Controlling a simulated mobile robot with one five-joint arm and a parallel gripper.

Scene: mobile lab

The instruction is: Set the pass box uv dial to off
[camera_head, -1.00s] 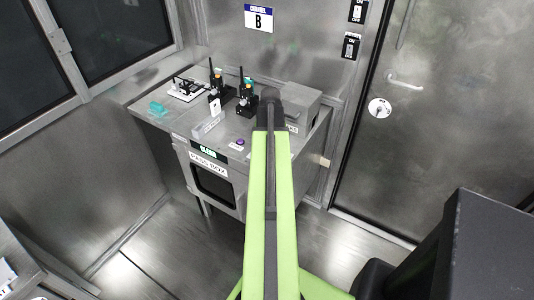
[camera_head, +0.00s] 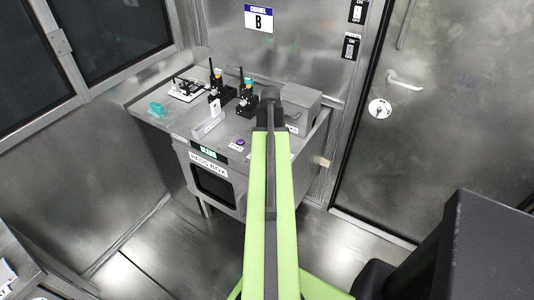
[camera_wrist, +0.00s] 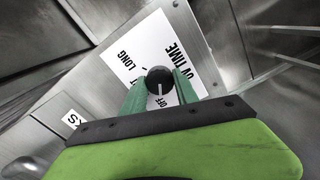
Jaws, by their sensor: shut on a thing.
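The UV dial (camera_wrist: 159,80) is a round black knob with a white pointer line, in the wrist view. It sits on a white label plate (camera_wrist: 150,42) printed "UV TIME", "LONG" and "OFF". The pointer line faces down in the picture, close to the "OFF" print. My gripper (camera_wrist: 160,88) has its two green fingers on either side of the knob, shut on it. In the head view the pass box (camera_head: 232,190) stands below my arm, with a sign reading "PASS BOX". The dial is hidden behind my arm there.
On the bench top are two black devices with antennas (camera_head: 246,100), a teal piece (camera_head: 157,109), a white-labelled stand (camera_head: 211,124) and a purple button (camera_head: 240,142). A grey box (camera_head: 301,102) stands at the right. A metal door (camera_head: 440,130) is further right; the floor in front is clear.

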